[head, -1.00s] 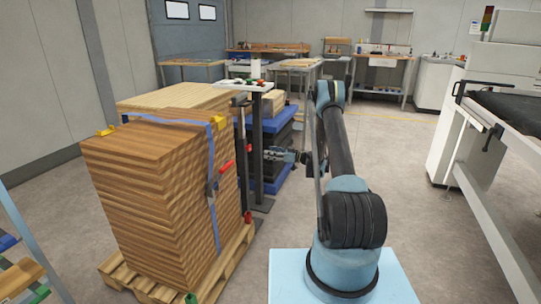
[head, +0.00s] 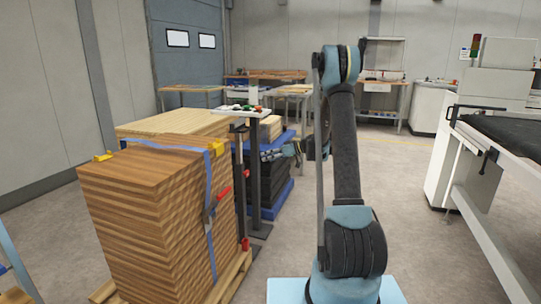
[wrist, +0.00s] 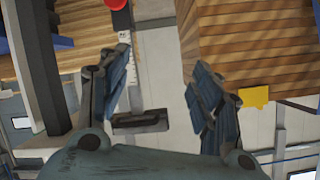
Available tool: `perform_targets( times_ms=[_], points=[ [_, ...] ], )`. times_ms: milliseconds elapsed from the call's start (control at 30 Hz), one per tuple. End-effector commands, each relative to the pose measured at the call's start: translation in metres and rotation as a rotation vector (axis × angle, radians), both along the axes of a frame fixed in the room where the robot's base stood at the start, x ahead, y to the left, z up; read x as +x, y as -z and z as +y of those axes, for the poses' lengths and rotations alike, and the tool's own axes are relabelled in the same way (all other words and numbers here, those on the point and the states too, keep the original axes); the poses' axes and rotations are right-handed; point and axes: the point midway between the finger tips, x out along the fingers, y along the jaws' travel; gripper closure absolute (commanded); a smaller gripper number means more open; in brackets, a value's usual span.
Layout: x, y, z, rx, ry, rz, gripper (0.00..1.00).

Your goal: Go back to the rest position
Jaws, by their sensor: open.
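My gripper (wrist: 160,78) is open and empty in the wrist view, with its two dark fingers well apart. In the head view my gripper (head: 288,150) is small, at the end of my raised arm. It points left toward the clamp stand, and its fingertips are hard to make out there. Nothing is held between the fingers. Wood and a pale wall lie beyond them in the wrist view.
A strapped stack of wood boards (head: 150,210) stands on a pallet at left. A clamp stand with a small tray (head: 242,112) and a dark blue-topped stack (head: 275,170) stand behind it. A machine (head: 500,140) is at right. The floor (head: 405,195) between is clear.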

Motion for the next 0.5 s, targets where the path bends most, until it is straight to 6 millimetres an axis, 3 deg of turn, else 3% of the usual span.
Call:
perform_targets(
  times_ms=[200, 500],
  points=[
    [-0.043, -0.033, -0.007, -0.078, 0.031, 0.089, 0.41],
    [-0.108, -0.066, -0.022, -0.185, 0.090, 0.204, 0.41]
  ],
)
